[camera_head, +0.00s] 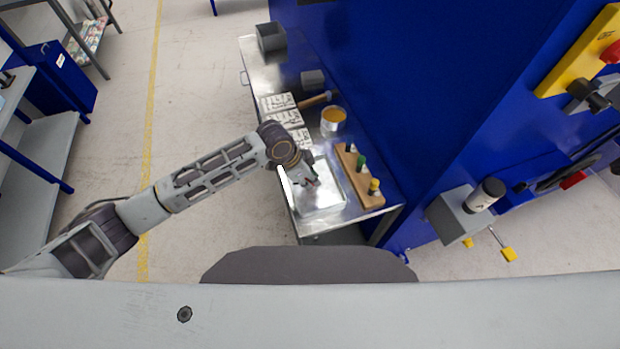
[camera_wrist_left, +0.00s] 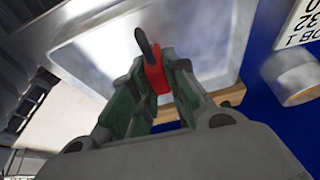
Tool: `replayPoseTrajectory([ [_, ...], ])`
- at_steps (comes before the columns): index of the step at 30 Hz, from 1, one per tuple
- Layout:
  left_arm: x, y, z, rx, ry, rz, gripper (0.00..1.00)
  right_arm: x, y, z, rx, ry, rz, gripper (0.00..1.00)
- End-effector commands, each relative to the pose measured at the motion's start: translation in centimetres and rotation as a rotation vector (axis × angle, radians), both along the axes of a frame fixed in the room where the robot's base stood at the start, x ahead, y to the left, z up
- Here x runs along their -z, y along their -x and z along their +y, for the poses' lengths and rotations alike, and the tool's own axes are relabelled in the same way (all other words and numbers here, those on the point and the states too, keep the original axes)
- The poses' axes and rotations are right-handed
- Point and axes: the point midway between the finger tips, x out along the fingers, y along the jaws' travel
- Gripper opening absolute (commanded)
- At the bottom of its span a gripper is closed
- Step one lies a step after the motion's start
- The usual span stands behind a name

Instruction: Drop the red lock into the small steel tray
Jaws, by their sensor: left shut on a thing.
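My left gripper (camera_wrist_left: 153,85) is shut on the red lock (camera_wrist_left: 154,72), with the lock's dark shackle (camera_wrist_left: 147,44) sticking out past the fingertips. The lock is over the small steel tray (camera_wrist_left: 215,28) in the left wrist view; I cannot tell its exact height. In the head view the left gripper (camera_head: 310,180) is above the steel tray (camera_head: 325,203), which lies on the metal bench top. The lock is small and mostly hidden there. My right gripper is in neither view.
A wooden block (camera_head: 358,176) with several coloured-cap bottles stands right of the tray. A yellow-topped can (camera_head: 333,119), white labelled cards (camera_head: 278,101) and grey bins (camera_head: 271,38) are farther back. The blue machine wall (camera_head: 420,110) borders the bench at the right.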

Motion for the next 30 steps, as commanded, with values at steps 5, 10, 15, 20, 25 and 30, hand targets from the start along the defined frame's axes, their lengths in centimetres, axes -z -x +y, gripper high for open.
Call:
replayPoseTrajectory([
  [5,-0.1,0.0,0.0,0.000,0.001,0.000,0.00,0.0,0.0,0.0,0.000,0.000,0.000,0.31],
  [10,-0.1,0.0,0.0,0.000,0.001,0.000,0.35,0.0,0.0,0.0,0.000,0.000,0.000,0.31],
  [15,-0.1,0.0,0.0,0.000,0.000,0.000,0.41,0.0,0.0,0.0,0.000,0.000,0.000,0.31],
  [20,0.0,0.0,0.0,0.000,0.000,0.000,0.41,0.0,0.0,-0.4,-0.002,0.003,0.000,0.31],
  [25,-0.4,0.0,0.1,0.000,0.000,0.000,0.41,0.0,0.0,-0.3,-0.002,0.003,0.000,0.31],
  [30,-1.5,0.1,0.6,0.000,0.001,-0.001,0.41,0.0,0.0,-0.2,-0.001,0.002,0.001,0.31],
])
